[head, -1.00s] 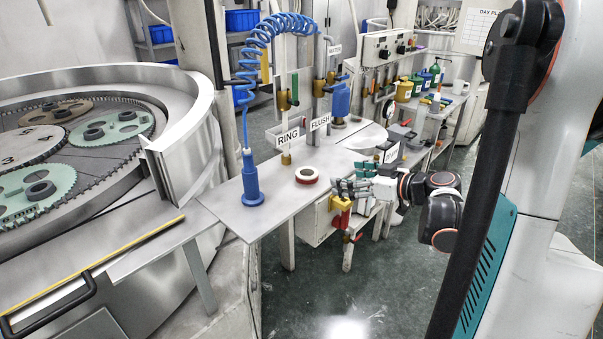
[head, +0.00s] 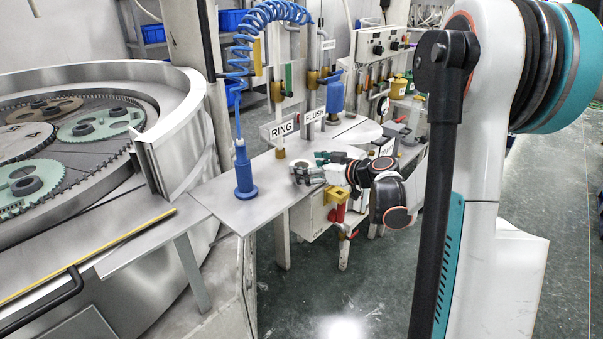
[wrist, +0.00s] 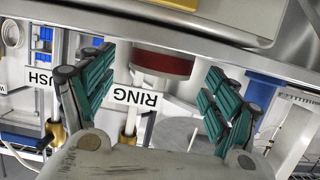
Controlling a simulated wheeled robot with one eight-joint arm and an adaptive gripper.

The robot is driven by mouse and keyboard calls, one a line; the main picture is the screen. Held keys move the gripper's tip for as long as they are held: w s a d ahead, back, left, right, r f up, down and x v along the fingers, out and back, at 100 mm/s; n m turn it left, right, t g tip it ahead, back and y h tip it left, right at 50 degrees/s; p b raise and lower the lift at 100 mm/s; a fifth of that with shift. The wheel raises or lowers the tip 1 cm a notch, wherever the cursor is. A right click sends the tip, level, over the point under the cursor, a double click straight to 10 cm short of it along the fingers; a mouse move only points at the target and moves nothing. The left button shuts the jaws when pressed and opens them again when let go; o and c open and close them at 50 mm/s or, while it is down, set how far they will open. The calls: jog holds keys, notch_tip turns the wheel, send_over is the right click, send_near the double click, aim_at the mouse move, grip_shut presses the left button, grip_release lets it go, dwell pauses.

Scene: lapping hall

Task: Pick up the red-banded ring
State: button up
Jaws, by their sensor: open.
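The red-banded ring (wrist: 162,64) shows in the wrist view as a short pale cylinder with a dark red band. It lies between my two green-padded fingers, near their tips, with a gap on both sides. My gripper (wrist: 160,78) is open and holds nothing. In the head view my gripper (head: 308,173) is low over the grey bench plate (head: 265,192), at the ring's place, and largely hides the ring.
A blue handled tool (head: 245,178) on a coiled blue hose stands upright on the plate, left of my gripper. RING (head: 282,130) and FLUSH (head: 314,115) signs and pipes stand behind. A yellow-and-red valve (head: 336,198) sits at the plate's front right.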

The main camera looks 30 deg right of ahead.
jog(key=shift+w+a+f, duration=0.1)
jog(key=shift+w+f, duration=0.05)
jog(key=shift+w, duration=0.2)
jog(key=c, duration=1.4)
